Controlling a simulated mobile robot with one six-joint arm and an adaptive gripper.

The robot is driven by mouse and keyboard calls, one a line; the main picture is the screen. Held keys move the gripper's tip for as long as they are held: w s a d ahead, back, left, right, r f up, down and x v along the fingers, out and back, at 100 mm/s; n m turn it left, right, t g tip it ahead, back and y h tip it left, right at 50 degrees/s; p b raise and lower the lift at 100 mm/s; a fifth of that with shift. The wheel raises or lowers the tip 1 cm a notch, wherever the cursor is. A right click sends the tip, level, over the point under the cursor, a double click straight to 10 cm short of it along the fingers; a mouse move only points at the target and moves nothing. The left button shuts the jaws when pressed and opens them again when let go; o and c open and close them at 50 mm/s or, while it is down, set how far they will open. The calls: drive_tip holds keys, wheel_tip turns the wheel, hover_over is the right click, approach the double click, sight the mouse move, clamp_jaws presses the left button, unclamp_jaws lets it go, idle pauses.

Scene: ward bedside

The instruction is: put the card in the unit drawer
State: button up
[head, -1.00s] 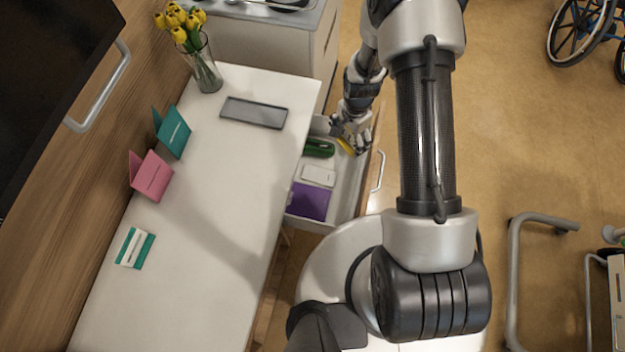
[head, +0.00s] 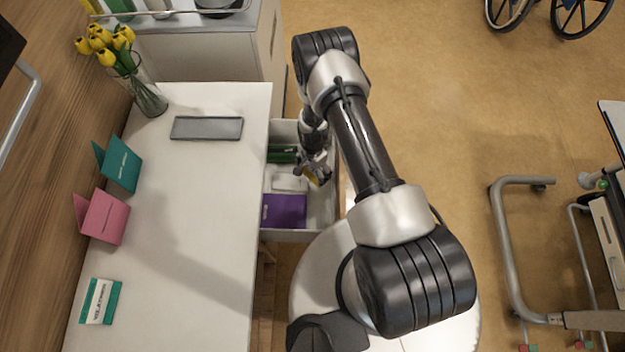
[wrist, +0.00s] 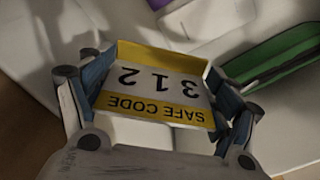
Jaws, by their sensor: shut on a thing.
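The card, yellow and white with "SAFE CODE 312" on it, is between the fingers in the wrist view (wrist: 160,84). A yellow bit of the card shows in the head view (head: 320,177). My gripper (head: 316,176) is shut on the card; its fingers also show on both sides of it in the wrist view (wrist: 155,95). The unit drawer (head: 321,212) is pulled open beside the white top. My gripper is over the drawer's right part. I cannot tell how high the card is above the drawer floor.
The drawer holds a green object (head: 281,155), a white box (head: 289,183) and a purple item (head: 285,211). On the white top (head: 200,210) are a grey tray (head: 206,128), a flower vase (head: 147,96), teal (head: 120,163) and pink (head: 103,217) cards and a small box (head: 100,302).

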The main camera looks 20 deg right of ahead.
sight(313, 177)
drive_tip(key=shift+f+b, duration=1.15)
drive_tip(key=shift+f, duration=2.4)
drive_tip(key=shift+f, duration=0.1)
drive_tip(key=shift+f, duration=0.15)
drive_tip(key=o, duration=0.9)
